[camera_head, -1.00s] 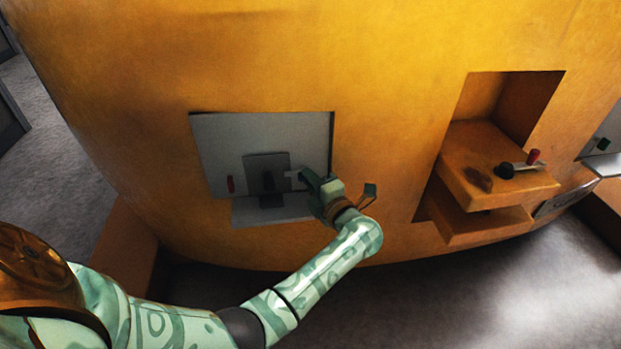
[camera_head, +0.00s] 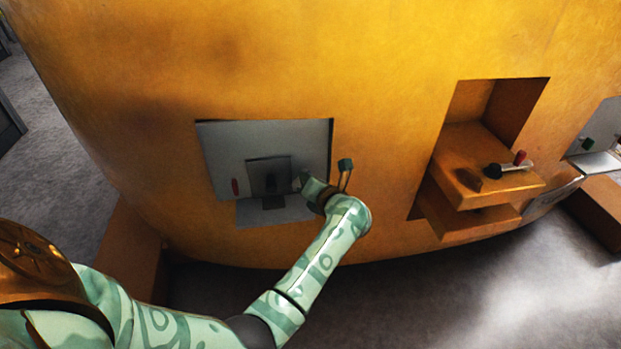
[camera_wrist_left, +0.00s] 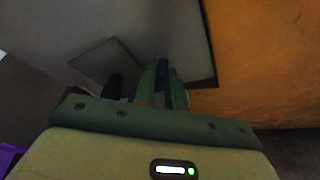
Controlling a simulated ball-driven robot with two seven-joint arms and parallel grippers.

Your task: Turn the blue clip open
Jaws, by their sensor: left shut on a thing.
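The blue clip (camera_wrist_left: 162,68) looks dark blue in the left wrist view, and only its end shows between my fingers. My left gripper (camera_wrist_left: 162,88) is shut on it, one green finger on each side. In the head view my left gripper (camera_head: 306,182) reaches the right part of a grey recessed panel (camera_head: 225,150), just right of a dark square plate (camera_head: 262,166). The clip is too small and covered to make out there. A black knob (camera_head: 270,182) sits on the plate. My right gripper is not in view.
The recess is in a curved orange wall (camera_head: 400,60). A small red piece (camera_head: 235,187) is left of the plate. To the right, an orange niche holds a ledge (camera_head: 470,150) with a red-tipped lever (camera_head: 519,158). Grey floor lies below.

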